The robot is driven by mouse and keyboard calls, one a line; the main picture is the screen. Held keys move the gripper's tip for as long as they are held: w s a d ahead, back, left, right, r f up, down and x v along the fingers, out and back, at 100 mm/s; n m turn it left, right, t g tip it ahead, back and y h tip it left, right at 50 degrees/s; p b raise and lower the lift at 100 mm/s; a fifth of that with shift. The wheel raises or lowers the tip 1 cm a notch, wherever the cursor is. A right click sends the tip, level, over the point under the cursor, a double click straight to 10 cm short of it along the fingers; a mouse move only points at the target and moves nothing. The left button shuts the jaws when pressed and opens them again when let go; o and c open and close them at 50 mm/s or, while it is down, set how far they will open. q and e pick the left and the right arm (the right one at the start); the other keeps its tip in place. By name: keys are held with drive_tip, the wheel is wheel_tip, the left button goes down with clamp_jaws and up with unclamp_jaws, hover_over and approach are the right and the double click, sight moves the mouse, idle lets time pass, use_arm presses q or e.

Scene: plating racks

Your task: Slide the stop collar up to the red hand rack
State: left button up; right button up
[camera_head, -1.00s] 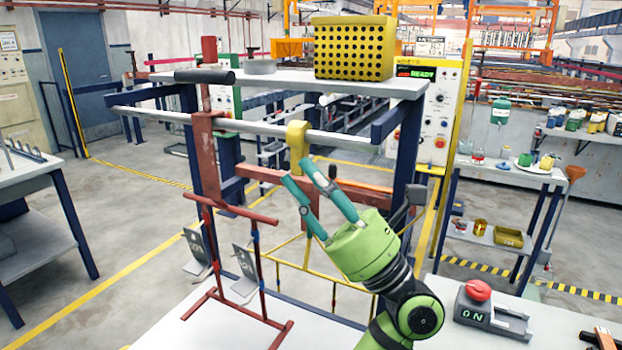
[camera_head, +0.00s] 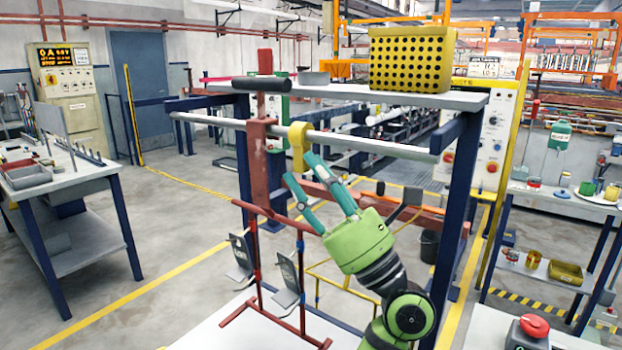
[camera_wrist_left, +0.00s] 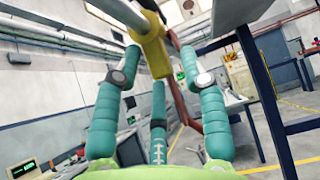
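The stop collar, a yellow piece (camera_head: 299,148), sits around the silver horizontal bar (camera_head: 365,144). It also shows in the left wrist view (camera_wrist_left: 154,50). The red hand rack (camera_head: 258,165) hangs on the same bar to the left, with a small gap between its upright and the collar. Its lower frame carries grey plates. My left gripper (camera_head: 298,174), green with teal fingers, reaches up to the collar. Its fingers are apart, with the collar's lower part between them. I cannot tell which finger touches it. My right gripper is out of view.
A perforated yellow box (camera_head: 411,59) stands on the shelf (camera_head: 350,94) above the bar. Blue posts (camera_head: 463,200) hold up the frame at right. A red button box (camera_head: 532,332) is at bottom right. A side table (camera_head: 60,180) stands at left, with clear floor between.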

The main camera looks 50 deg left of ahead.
use_arm(q)
drive_tip(key=shift+w+f, duration=0.1)
drive_tip(key=shift+w, duration=0.05)
drive_tip(key=shift+d+f, duration=0.15)
drive_tip(key=shift+f, duration=0.05)
drive_tip(key=v, duration=1.1)
drive_tip(key=shift+w+d+f, duration=0.15)
drive_tip(key=shift+d+f, duration=0.05)
